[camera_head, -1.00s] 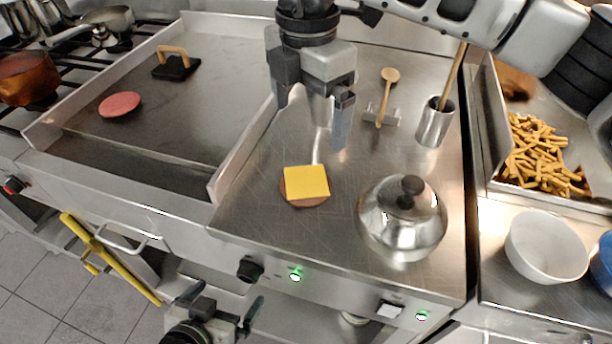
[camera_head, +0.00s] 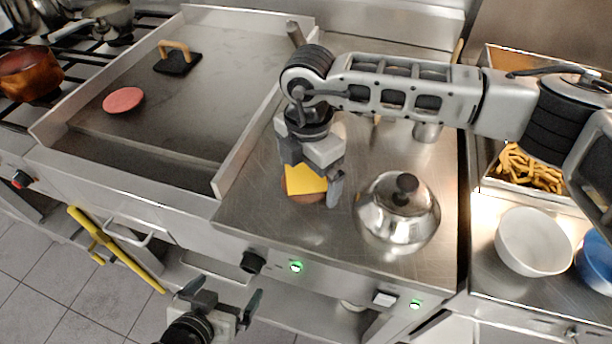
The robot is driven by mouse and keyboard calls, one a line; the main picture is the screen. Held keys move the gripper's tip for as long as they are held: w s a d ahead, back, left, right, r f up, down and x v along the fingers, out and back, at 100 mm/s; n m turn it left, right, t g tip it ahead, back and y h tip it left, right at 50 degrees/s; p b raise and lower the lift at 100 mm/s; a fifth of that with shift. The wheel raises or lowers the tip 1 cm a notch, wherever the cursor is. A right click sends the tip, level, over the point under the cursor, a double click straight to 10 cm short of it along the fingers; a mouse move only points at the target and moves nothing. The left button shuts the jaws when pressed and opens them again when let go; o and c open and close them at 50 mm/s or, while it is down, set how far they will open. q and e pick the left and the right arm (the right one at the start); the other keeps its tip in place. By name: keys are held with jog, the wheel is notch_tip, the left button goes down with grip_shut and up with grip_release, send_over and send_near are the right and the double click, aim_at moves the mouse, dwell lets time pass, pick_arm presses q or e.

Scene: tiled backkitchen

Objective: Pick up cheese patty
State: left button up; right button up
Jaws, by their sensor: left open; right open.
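The cheese patty (camera_head: 305,180), a yellow square cheese slice on a round brown patty, lies on the steel counter (camera_head: 255,215) left of a domed lid. My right gripper (camera_head: 312,190) is open and reaches down over it from above. Its fingers stand at either side of the patty, and the gripper hides the patty's back part. I cannot tell whether the fingers touch it. My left gripper (camera_head: 222,298) is open and empty, low in front of the counter.
The domed steel lid (camera_head: 398,222) stands close to the right of my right gripper. A griddle (camera_head: 165,110) with a red patty (camera_head: 123,100) and a press (camera_head: 177,60) is at the left. A fries bin (camera_head: 530,170) and white bowl (camera_head: 533,243) are at the right.

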jog(key=c, duration=1.1)
